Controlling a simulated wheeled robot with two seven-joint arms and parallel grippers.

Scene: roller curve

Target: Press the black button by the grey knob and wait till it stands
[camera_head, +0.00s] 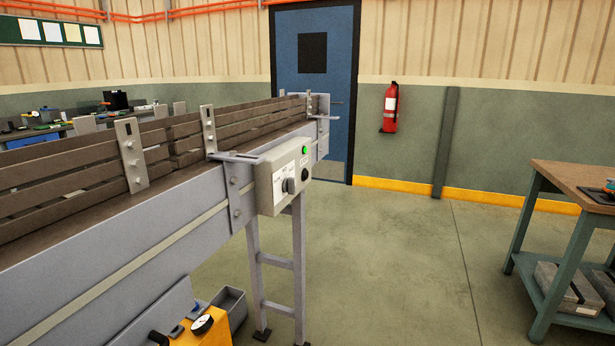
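A light grey control box (283,178) is fixed to the near side of the conveyor, right of the picture's middle-left. On its face are a green button or lamp (305,150) at the upper right, a black button (305,174) below it, and a grey knob (288,186) to the left of the black button. The conveyor (110,255) runs from the left foreground back toward the door. Whether its belt moves cannot be told from one frame. Neither of my grippers is in view.
A wooden-topped workbench (571,186) stands at the right. A yellow device with a gauge (205,330) and a grey bin (230,306) are low beside the conveyor. A blue door (290,61) and fire extinguisher (390,108) are at the back. The floor between conveyor and bench is clear.

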